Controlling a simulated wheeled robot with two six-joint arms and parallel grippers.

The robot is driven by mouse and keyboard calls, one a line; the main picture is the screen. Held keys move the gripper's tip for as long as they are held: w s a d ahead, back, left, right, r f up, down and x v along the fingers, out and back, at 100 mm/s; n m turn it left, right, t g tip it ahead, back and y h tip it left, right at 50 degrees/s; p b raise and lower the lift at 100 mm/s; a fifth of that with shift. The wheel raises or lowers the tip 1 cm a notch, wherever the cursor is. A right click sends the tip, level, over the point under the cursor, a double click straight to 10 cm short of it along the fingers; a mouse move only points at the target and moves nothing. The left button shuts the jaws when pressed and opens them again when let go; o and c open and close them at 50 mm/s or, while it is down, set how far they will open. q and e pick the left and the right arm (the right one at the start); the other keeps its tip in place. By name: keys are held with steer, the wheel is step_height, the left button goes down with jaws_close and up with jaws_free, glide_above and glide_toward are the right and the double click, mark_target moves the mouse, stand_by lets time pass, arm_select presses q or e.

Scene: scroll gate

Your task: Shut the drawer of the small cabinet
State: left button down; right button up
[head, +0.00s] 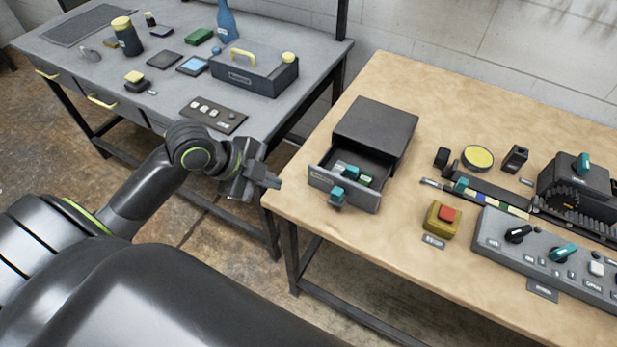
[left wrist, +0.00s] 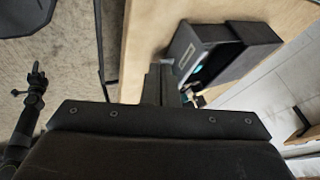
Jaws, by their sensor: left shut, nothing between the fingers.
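The small dark cabinet (head: 377,127) stands on the wooden table near its left edge. Its drawer (head: 343,189) is pulled out toward the front, with a teal knob (head: 337,194) on the front and small green and teal items inside. My left gripper (head: 268,184) is shut and empty, left of the drawer front and apart from it, near the table's left edge. In the left wrist view the gripper fingers (left wrist: 159,84) show together, with the cabinet (left wrist: 250,42) and the open drawer (left wrist: 190,55) beyond them to the right. My right gripper is not in view.
The wooden table (head: 400,235) also holds a yellow box with a red button (head: 443,217), a grey control panel (head: 545,255), and a belt machine (head: 575,190). A grey workbench (head: 60,50) with a toolbox (head: 255,72) stands at left. Floor shows between the tables.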

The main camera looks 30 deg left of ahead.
mark_target(330, 148)
arm_select(q)
steer(key=x, duration=0.9)
steer(key=shift+d+r, duration=0.1)
steer(key=shift+w+r+p, duration=0.2)
steer(key=shift+w+p, duration=0.35)
steer(key=shift+w, duration=0.65)
steer(key=shift+w+f, duration=0.1)
steer(key=shift+w, duration=0.6)
steer(key=w+b, duration=0.2)
steer(key=w, duration=1)
steer(key=shift+d, duration=0.15)
